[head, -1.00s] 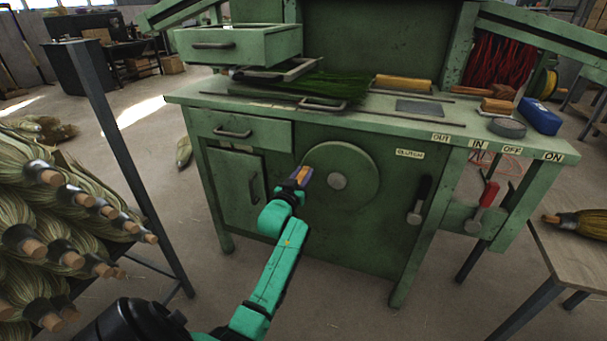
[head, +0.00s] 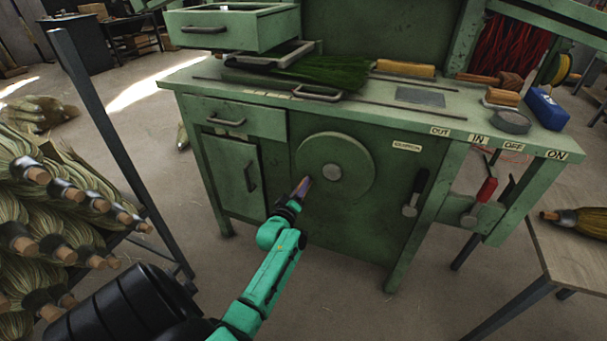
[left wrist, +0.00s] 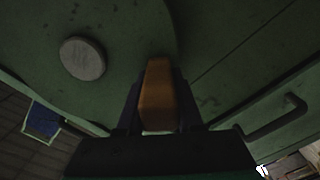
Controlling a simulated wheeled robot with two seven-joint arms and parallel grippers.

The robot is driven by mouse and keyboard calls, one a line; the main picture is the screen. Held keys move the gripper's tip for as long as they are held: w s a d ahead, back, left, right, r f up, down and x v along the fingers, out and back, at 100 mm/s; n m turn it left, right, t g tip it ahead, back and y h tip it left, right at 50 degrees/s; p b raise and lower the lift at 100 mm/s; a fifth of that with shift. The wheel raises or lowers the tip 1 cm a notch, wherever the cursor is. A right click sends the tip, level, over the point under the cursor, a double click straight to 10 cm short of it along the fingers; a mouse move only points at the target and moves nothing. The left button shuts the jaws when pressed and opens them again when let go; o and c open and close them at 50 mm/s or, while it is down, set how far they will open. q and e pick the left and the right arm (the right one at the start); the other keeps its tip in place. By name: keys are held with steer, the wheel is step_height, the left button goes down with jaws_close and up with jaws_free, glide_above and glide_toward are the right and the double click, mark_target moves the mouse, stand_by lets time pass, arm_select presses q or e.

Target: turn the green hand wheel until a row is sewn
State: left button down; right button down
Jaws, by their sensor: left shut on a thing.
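The green hand wheel (head: 352,150) is a round disc with a grey hub (head: 332,172) on the front of the green machine. My left gripper (head: 303,187) is at the lower left part of the wheel, shut on its wooden handle. The left wrist view shows the orange-brown handle (left wrist: 158,95) between the dark fingers, with the hub (left wrist: 82,58) to its left. Green bristles (head: 325,71) lie on the machine's top. My right gripper is not in view.
A rack of straw brooms (head: 65,190) stands at the left, with a dark post (head: 110,130). A black-handled lever (head: 414,195) and a red-handled lever (head: 481,200) are right of the wheel. A wooden table (head: 570,250) with a broom stands at the right.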

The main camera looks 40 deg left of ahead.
mark_target(327, 194)
arm_select(q)
steer(key=d+f+n, duration=0.1)
steer(key=f+n, duration=0.1)
steer(key=w+d+f+n+b, duration=0.1)
steer(key=d+n, duration=0.1)
steer(key=n, duration=0.1)
steer(key=shift+d+f+n, duration=0.25)
steer(key=shift+f+n, duration=0.05)
steer(key=shift+f, duration=0.1)
steer(key=n, duration=0.1)
steer(key=d+n, duration=0.1)
steer(key=w+d, duration=0.1)
steer(key=shift+d+f+n, duration=0.15)
steer(key=shift+f+n, duration=0.25)
steer(key=shift+d+n, duration=0.35)
steer(key=shift+n, duration=0.15)
steer(key=shift+w+d+n, duration=0.15)
steer(key=shift+d+n, duration=0.1)
steer(key=shift+n, duration=0.05)
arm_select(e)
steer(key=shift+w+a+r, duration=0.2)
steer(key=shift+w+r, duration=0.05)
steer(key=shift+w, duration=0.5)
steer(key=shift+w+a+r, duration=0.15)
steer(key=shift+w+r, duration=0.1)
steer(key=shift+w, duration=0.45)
arm_select(q)
steer(key=c, duration=0.6)
jaws_free()
steer(key=shift+o, duration=0.2)
